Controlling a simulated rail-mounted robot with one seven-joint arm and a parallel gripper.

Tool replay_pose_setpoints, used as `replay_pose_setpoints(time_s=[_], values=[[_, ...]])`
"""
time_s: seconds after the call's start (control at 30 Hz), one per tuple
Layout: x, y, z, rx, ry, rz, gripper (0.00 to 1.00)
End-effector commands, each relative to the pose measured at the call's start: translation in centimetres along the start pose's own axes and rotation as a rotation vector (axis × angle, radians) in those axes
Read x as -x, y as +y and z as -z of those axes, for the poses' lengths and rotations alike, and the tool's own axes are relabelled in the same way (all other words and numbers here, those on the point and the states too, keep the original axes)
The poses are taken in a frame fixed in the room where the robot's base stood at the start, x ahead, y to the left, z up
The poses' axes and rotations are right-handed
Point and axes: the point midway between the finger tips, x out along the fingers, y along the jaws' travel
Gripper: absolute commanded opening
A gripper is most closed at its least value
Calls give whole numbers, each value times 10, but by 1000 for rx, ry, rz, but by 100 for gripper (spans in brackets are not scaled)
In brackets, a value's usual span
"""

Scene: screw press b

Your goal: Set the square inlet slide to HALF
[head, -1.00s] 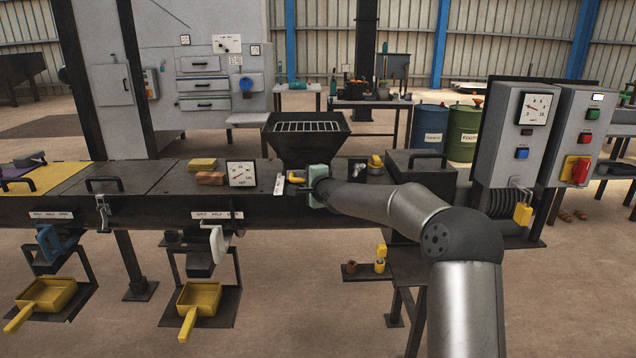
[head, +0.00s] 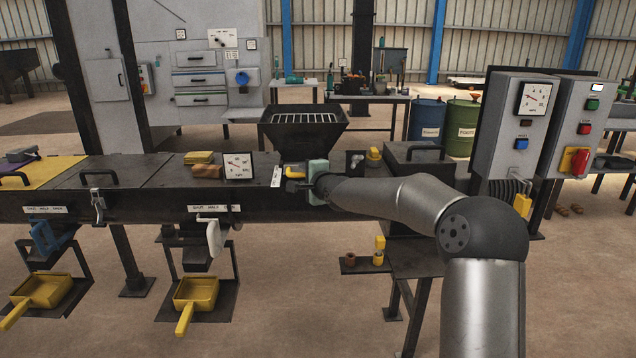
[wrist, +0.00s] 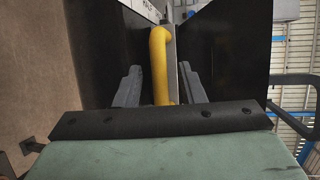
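The square hopper (head: 303,128) stands on the dark press trough. Below its front is the slide's yellow bent handle (head: 294,172), with a white label strip (head: 277,176) to its left. The label's marks are too small to read. My gripper (head: 290,184) is at the handle, its pale green body just to the right. In the wrist view the yellow handle (wrist: 160,62) rises between the two grey fingers of my gripper (wrist: 160,78). The fingers stand apart, with a visible gap on the handle's left. Contact on its right is unclear. A grey plate edge runs behind the handle.
A dial gauge (head: 239,166) and small blocks (head: 203,165) sit on the trough left of the hopper. A yellow-topped fitting (head: 374,156) and a dark lidded box (head: 416,160) stand to the right. Control boxes (head: 520,125) rise farther right.

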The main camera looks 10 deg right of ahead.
Motion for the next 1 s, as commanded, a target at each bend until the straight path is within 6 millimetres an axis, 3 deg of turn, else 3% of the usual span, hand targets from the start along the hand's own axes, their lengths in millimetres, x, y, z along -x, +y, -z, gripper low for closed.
replay_pose_setpoints(time_s=[0.4,0.6,0.8,1.0], values=[[96,-2,2,3,5,0,36],[134,-2,1,3,4,-1,36],[156,-2,0,2,2,0,36],[163,0,-1,1,-1,1,36]])
